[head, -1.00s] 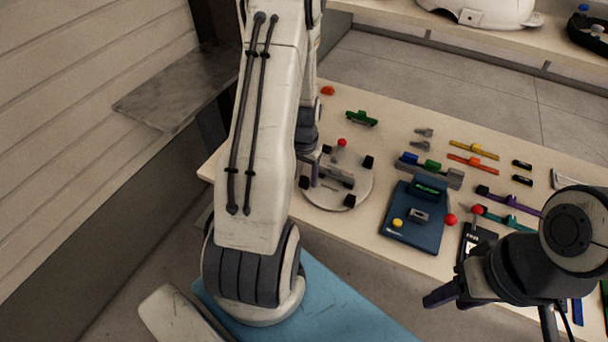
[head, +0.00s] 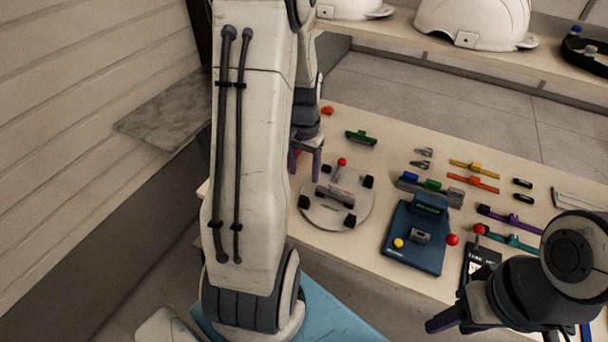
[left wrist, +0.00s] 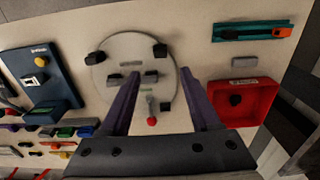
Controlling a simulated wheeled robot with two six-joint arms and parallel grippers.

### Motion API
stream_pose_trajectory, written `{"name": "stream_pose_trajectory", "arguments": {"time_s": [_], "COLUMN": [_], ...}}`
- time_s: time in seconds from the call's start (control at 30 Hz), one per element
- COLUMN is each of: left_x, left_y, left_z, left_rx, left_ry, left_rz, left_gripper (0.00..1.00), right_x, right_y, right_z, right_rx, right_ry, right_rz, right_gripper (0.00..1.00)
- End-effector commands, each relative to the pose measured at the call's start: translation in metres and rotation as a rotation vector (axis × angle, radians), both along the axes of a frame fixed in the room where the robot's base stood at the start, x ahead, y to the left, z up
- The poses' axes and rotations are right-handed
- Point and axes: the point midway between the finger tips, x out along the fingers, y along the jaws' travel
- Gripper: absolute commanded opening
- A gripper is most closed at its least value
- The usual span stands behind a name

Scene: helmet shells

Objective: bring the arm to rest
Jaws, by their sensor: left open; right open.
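My left arm reaches down from the top of the head view. Its left gripper (head: 306,172) has purple fingers and hangs at the table's left end, just left of a round grey fixture plate (head: 322,215). In the left wrist view the left gripper's fingers (left wrist: 158,80) are spread with nothing between them but the round plate (left wrist: 103,68) and its red-knobbed lever (left wrist: 151,114) below. My right gripper (head: 452,318) is at the lower right of the head view, its purple fingers pointing left, partly hidden by its own wrist.
The table (head: 400,125) carries a blue fixture (head: 415,255), a green clip (head: 361,138) and several coloured bars. A red bin (left wrist: 240,105) lies right of the plate in the wrist view. White helmet shells (head: 470,22) sit on a back shelf. A grey ledge (head: 165,120) juts from the left wall.

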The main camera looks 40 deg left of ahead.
Motion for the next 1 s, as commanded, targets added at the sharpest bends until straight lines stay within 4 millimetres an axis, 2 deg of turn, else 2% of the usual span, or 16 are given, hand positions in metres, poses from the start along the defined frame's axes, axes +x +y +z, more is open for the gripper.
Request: {"name": "stream_pose_trajectory", "arguments": {"time_s": [0.47, 0.57, 0.67, 0.77, 0.8, 0.87, 0.9, 1.0], "left_x": [0.000, 0.002, 0.008, 0.010, 0.006, -0.002, -0.011, -0.039], "left_y": [0.000, -0.009, -0.039, -0.092, -0.117, -0.152, -0.175, -0.224], "left_z": [0.000, 0.003, 0.015, 0.034, 0.042, 0.053, 0.060, 0.076], "left_rx": [0.000, 0.001, 0.000, -0.004, -0.007, -0.013, -0.018, -0.031], "left_ry": [0.000, -0.003, -0.010, -0.023, -0.025, -0.032, -0.034, -0.042], "left_rz": [0.000, -0.018, -0.082, -0.189, -0.240, -0.317, -0.368, -0.494], "left_gripper": [0.63, 0.63, 0.63, 0.63, 0.63, 0.63, 0.63, 0.63], "right_x": [0.000, 0.000, 0.000, 0.000, 0.000, 0.000, 0.000, 0.000], "right_y": [0.000, 0.000, 0.000, 0.000, 0.000, 0.000, 0.000, 0.000], "right_z": [0.000, 0.000, 0.000, 0.000, 0.000, 0.000, 0.000, 0.000], "right_rx": [0.000, 0.000, 0.000, 0.000, 0.000, 0.000, 0.000, 0.000], "right_ry": [0.000, 0.000, 0.000, 0.000, 0.000, 0.000, 0.000, 0.000], "right_rz": [0.000, 0.000, 0.000, 0.000, 0.000, 0.000, 0.000, 0.000], "right_gripper": [0.50, 0.50, 0.50, 0.50, 0.50, 0.50, 0.50, 0.50]}}
